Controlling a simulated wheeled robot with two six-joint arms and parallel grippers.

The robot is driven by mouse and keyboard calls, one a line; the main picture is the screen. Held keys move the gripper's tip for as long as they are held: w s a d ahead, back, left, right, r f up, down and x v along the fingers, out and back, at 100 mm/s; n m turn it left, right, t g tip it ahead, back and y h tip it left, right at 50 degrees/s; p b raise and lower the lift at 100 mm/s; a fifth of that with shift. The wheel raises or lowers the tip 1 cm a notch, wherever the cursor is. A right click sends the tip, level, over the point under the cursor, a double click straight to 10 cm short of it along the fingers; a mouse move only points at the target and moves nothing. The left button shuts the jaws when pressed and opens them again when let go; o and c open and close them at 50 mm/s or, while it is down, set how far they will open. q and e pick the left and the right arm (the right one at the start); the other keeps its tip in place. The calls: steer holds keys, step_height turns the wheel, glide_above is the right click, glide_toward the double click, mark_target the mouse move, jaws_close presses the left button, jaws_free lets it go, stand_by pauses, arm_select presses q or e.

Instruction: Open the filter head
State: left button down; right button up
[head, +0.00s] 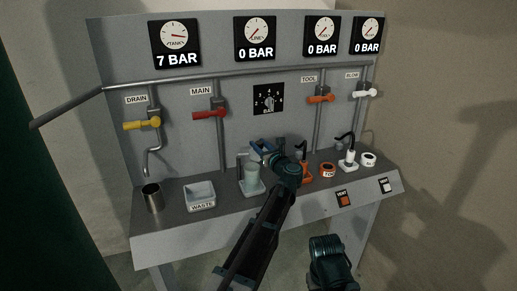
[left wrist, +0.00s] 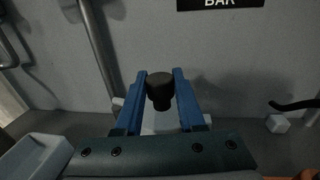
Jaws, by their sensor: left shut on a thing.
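The filter (head: 252,181), with a pale greenish bowl, stands at the back of the grey bench, joined to a pipe on its left. My left gripper (head: 262,147) is over its top, with blue fingers. In the left wrist view, a black knob (left wrist: 159,91) sits between the two blue fingers of my left gripper (left wrist: 161,88). The fingers are shut on it, and a pale part shows below it. My gripper and arm hide much of the filter head in the head view.
A white WASTE tray (head: 200,194) and a metal cup (head: 153,197) stand left of the filter. Orange and white fittings stand to its right. The tank gauge (head: 176,42) reads 7 BAR; the other gauges read 0 BAR. A red main valve handle (head: 209,113) is above.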

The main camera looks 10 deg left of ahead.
arm_select(q)
steer(key=w+n+g+y, duration=0.1)
steer(key=g, duration=0.1)
steer(key=w+a+n+g+y, duration=0.1)
steer(key=n+g+y, duration=0.1)
steer(key=shift+w, duration=0.4)
steer(key=shift+w+a+n+g+y, duration=0.25)
steer(key=shift+n+g+y, duration=0.25)
steer(key=shift+n+g, duration=0.3)
steer(key=shift+w+a+n+g+y, duration=0.15)
steer(key=shift+a+n+g+y, duration=0.3)
steer(key=shift+g, duration=0.55)
steer(key=c, duration=0.5)
jaws_free()
steer(key=shift+n, duration=0.25)
